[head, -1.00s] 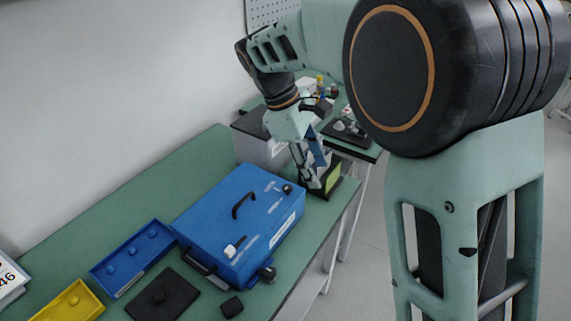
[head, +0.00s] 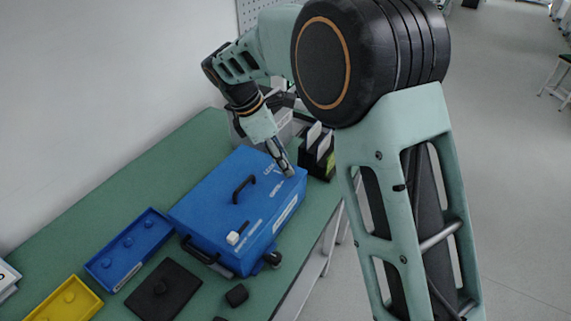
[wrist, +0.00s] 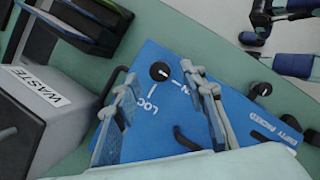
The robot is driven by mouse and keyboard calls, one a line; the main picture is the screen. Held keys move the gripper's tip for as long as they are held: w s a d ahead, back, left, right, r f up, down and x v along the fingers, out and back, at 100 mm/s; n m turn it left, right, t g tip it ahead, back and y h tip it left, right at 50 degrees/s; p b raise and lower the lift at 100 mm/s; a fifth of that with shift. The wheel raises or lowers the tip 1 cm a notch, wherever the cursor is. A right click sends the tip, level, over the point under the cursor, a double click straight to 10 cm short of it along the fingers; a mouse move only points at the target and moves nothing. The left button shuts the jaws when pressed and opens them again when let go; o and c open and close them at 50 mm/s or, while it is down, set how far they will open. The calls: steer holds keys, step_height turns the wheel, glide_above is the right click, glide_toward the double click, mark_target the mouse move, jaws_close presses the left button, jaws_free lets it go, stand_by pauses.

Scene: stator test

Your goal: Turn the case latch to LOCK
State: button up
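The blue case (head: 215,190) lies closed on the green table. The case latch (wrist: 159,71), a round black knob, sits on its lid near one corner. White lines run from the knob to a lock label and to a second label, both partly hidden by my fingers. A small pale mark on the knob appears to face the second label, not the lock one. My gripper (wrist: 160,76) is open, its fingers on either side of the knob's place in the wrist view; I see no contact. In the head view my gripper (head: 287,171) hides the latch.
The lid also carries a black handle (head: 243,187) and a white slider (head: 233,238). A grey waste bin (wrist: 50,120) and a black holder (head: 318,160) stand close beyond the case. Blue (head: 107,270) and yellow (head: 47,311) trays lie at the near left. Green table at the left is clear.

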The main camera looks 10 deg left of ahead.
steer(key=shift+x, duration=1.1)
jaws_close()
